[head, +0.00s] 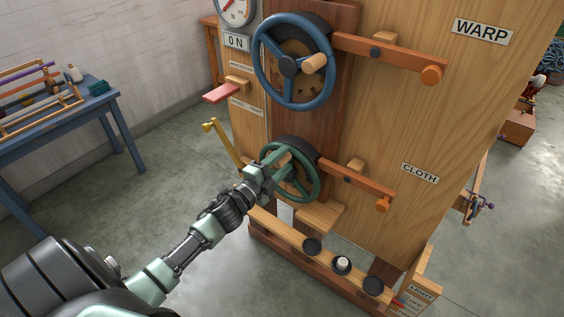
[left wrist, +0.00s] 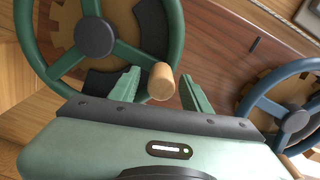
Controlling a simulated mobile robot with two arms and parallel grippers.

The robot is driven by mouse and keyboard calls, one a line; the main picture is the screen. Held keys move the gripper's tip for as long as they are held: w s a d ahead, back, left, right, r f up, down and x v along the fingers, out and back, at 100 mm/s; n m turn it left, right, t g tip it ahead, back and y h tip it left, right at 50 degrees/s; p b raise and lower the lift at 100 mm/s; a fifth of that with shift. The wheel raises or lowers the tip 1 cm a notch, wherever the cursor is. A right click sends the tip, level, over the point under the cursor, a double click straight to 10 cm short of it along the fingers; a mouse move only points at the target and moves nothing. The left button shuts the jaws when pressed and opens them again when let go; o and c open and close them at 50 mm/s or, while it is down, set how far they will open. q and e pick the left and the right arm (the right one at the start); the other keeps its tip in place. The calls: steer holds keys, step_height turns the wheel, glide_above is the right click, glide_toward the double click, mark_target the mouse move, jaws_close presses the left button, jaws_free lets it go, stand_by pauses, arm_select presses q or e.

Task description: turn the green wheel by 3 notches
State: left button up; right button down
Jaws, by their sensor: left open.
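My right gripper is not in view.
A blue wheel (head: 258,76) is above the green one. The CLOTH lever (head: 350,181) and WARP lever (head: 385,51) reach right. A yellow lever (head: 226,146) and a pink paddle (head: 222,93) stick out at left. A blue table (head: 60,133) stands left.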

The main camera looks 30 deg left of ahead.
arm_select(q)
steer(key=s, duration=0.2)
steer(key=s+b, duration=0.1)
steer(key=s, duration=0.4)
steer(key=shift+a+f+b, duration=0.1)
steer(key=shift+a+b, duration=0.15)
steer(key=shift+b, duration=0.05)
steer(key=shift+s, duration=0.4)
